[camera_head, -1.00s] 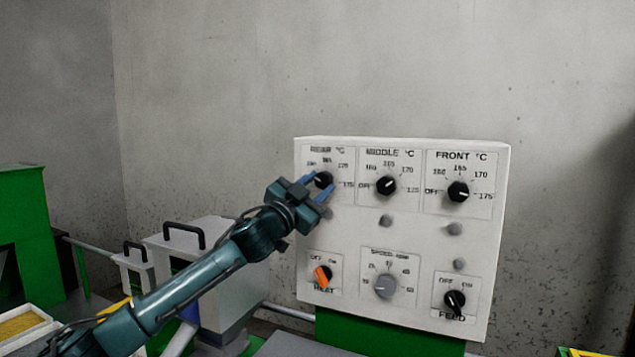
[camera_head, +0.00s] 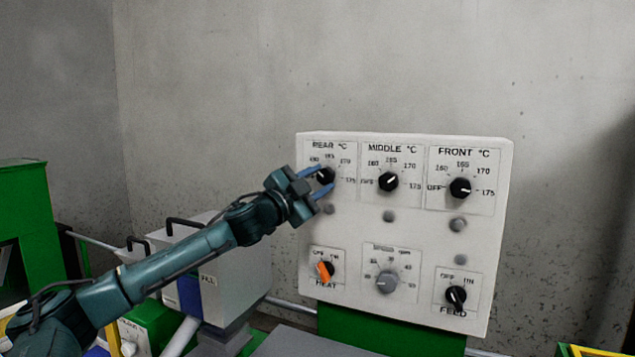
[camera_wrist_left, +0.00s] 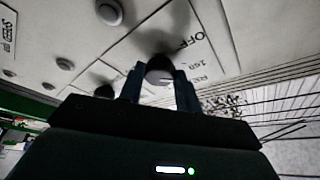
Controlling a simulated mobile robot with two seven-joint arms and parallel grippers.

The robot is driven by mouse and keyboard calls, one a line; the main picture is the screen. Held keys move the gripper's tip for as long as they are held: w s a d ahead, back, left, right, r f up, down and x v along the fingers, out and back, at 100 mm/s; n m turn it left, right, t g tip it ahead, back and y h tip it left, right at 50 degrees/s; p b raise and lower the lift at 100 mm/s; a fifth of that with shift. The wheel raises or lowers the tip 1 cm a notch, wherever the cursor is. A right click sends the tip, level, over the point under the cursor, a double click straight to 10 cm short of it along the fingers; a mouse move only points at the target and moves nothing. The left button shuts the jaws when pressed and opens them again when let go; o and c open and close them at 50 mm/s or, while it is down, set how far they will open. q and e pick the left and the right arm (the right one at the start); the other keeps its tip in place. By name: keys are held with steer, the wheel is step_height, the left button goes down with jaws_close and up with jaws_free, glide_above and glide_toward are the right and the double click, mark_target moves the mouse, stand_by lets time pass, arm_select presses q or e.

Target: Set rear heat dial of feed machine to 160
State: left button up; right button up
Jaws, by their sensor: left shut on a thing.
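The white control panel of the feed machine (camera_head: 340,230) faces me. Its black rear dial (camera_head: 326,175) sits at the top left under the label REAR °C, with marks around it, partly hidden by my fingers. My left gripper (camera_head: 321,179) reaches in from the left and is shut on the rear dial, one blue finger above and one below. In the left wrist view the dial (camera_wrist_left: 158,68) sits between the two dark fingers (camera_wrist_left: 158,88), with the OFF and 160 prints beside it. Its pointer is too small to read surely. My right gripper is not in view.
The middle dial (camera_head: 388,181) and front dial (camera_head: 460,188) are to the right. Below are the orange heat switch (camera_head: 324,270), grey speed knob (camera_head: 385,282) and black feed switch (camera_head: 456,295). A grey box (camera_head: 225,265) stands under my arm. The wall behind is bare.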

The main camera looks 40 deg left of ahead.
arm_select(q)
steer(key=o, duration=1)
steer(key=shift+c, duration=0.2)
steer(key=shift+r, duration=0.1)
steer(key=shift+r, duration=2.15)
steer(key=shift+s+a+r, duration=0.1)
steer(key=shift+a+r, duration=0.1)
steer(key=shift+r, duration=0.85)
steer(key=shift+d+r, duration=0.15)
steer(key=shift+r, duration=1.55)
steer(key=shift+o, duration=0.2)
